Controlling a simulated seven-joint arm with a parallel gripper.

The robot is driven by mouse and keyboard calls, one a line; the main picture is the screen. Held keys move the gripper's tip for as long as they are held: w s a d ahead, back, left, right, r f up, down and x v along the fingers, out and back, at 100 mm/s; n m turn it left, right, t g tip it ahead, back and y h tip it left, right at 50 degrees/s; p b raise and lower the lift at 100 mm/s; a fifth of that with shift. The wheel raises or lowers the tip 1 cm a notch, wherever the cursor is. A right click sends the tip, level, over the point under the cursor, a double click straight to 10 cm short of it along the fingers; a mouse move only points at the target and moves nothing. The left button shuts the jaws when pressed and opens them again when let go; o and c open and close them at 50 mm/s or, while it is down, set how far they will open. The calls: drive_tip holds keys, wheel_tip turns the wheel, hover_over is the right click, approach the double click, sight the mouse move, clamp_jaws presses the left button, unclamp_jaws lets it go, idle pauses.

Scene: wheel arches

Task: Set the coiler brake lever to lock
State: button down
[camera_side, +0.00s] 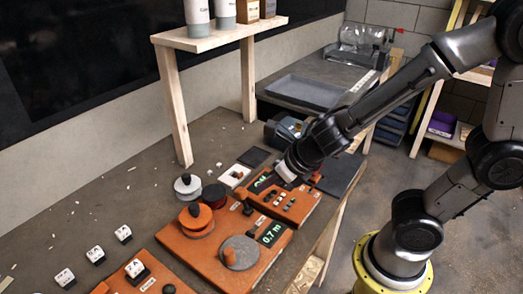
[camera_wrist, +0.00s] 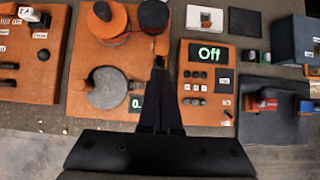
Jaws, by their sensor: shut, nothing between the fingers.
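The coiler is an orange base (camera_side: 205,255) with a grey disc (camera_side: 239,252), an orange-topped spool (camera_side: 196,220) and a green display reading 0.7 m (camera_side: 272,233). A small dark part (camera_side: 248,208) stands near its right edge; I cannot tell for sure that it is the brake lever, nor its setting. My gripper (camera_wrist: 159,64) is shut and empty, its fingertips over the coiler's right edge in the wrist view, hiding what is under them. The grey disc (camera_wrist: 108,88) and orange spool (camera_wrist: 108,22) lie left of the fingers there, and the display (camera_wrist: 136,102) is partly covered.
Right of the coiler in the wrist view is an orange panel (camera_wrist: 208,110) with a display reading Off (camera_wrist: 209,53) and several buttons. A dark red-black spool (camera_wrist: 153,15) stands by the fingertips. A blue-grey box (camera_wrist: 297,40) is at right. Another orange panel (camera_wrist: 40,50) is at left.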

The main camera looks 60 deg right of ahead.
wheel_tip(320, 180, up, 9)
drive_tip(key=w, duration=0.1)
idle(0.8)
drive_tip(key=shift+w, duration=0.15)
drive_tip(key=s+d+r+m+t+h, duration=0.1)
drive_tip(key=s+d+r+m, duration=0.45)
drive_tip(key=m, duration=0.65)
drive_tip(key=s+f+m+g, duration=0.1)
drive_tip(key=s+m, duration=0.4)
drive_tip(key=m, duration=0.7)
drive_tip(key=s+f+m+g+y, duration=0.1)
drive_tip(key=s+f+m, duration=0.2)
drive_tip(key=m, duration=0.9)
drive_tip(key=shift+s+a+f+g, duration=0.2)
drive_tip(key=shift+s+g, duration=0.1)
drive_tip(key=shift+s, duration=0.75)
